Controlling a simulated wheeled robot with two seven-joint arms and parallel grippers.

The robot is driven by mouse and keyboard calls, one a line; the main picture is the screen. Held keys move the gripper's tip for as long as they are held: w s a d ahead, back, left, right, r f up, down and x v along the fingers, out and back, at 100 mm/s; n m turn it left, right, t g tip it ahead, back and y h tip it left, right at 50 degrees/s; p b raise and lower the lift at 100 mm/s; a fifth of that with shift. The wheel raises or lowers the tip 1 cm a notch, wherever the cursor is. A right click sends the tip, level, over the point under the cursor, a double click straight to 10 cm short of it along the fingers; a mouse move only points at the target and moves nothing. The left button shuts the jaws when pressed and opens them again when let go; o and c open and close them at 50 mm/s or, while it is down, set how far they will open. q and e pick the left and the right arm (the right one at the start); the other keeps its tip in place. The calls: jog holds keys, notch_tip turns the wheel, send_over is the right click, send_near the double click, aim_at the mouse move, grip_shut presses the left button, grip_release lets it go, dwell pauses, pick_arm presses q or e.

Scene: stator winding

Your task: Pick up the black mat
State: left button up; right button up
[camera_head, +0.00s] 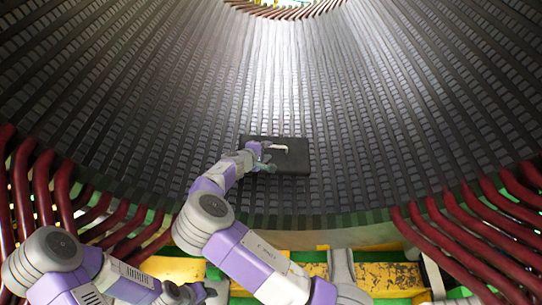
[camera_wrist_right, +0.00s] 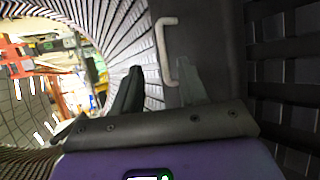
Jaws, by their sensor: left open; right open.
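The black mat (camera_head: 292,160) is a dark rectangular slab lying on the ribbed inner wall of the stator. A pale handle (camera_head: 277,147) sits on its upper part. In the right wrist view the mat (camera_wrist_right: 215,35) is a dark panel with the white bar handle (camera_wrist_right: 161,45) along its left side. My right gripper (camera_head: 268,158) is at the mat's left part. Its two fingers (camera_wrist_right: 160,72) are open, with the lower end of the handle showing between them; contact cannot be told. My left gripper (camera_head: 208,292) is open and empty, low in the head view, far from the mat.
Dark ribbed stator walls (camera_head: 130,90) curve around on all sides. Red coil ends (camera_head: 45,185) line the left rim, and more (camera_head: 470,235) line the right. A worn yellow platform (camera_head: 370,276) lies at the bottom. The wall around the mat is clear.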

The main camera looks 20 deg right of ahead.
aim_at(276, 155)
jog(key=shift+x, duration=0.85)
jog(key=x, duration=0.1)
jog(key=b+x, duration=0.1)
jog(key=x, duration=0.1)
jog(key=b+x, duration=0.1)
jog(key=shift+s+d+f, duration=0.15)
jog(key=shift+d+f, duration=0.15)
jog(key=shift+d, duration=0.05)
jog(key=shift+w+d+f, duration=0.25)
jog(key=shift+w+d, duration=0.05)
jog(key=shift+d, duration=0.05)
grip_shut()
jog(key=shift+r, duration=0.1)
